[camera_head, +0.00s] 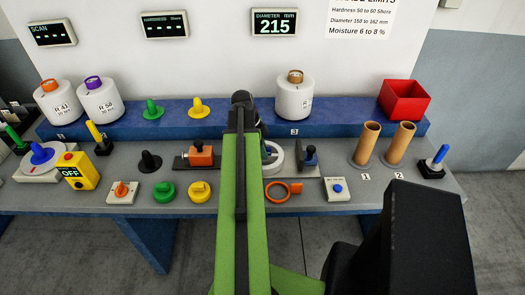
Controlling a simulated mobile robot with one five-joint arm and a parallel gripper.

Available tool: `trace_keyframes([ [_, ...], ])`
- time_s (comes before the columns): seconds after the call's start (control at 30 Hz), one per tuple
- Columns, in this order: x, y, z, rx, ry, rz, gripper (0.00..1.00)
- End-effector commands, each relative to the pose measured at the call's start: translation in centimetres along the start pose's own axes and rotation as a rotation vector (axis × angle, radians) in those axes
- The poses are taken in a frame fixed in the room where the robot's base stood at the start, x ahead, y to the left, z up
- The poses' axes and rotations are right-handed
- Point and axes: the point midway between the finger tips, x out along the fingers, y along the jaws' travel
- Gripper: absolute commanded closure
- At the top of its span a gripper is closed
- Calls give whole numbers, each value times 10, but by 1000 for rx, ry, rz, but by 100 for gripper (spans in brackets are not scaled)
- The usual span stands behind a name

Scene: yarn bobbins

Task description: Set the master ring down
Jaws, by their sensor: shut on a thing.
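A white ring (288,160) shows just right of my green arm, between the orange block (201,152) and the dark blue-grey block (308,155) of the diameter gauge. It looks like the master ring. My arm hides its left part, so I cannot tell whether it rests on the gauge or is held above it. My gripper's jaws are hidden behind my arm. The gauge display (275,22) reads 215 mm. An orange ring-shaped holder (278,196) lies on the bench in front of the gauge.
White bobbins (293,100) stand on the raised blue shelf (340,118), with a red bin (404,100) at right. Two brown tubes (366,143) stand right of the gauge. A white button box (337,190) and a yellow knob (200,192) sit near the front edge.

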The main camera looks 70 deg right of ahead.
Motion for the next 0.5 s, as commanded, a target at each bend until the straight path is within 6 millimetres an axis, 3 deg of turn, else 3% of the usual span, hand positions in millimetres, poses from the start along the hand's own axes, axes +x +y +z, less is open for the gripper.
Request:
trace_keyframes([
  [0.23,-4,0,-2,0,1,0,100],
  [0.5,-28,0,-9,-1,1,0,100],
])
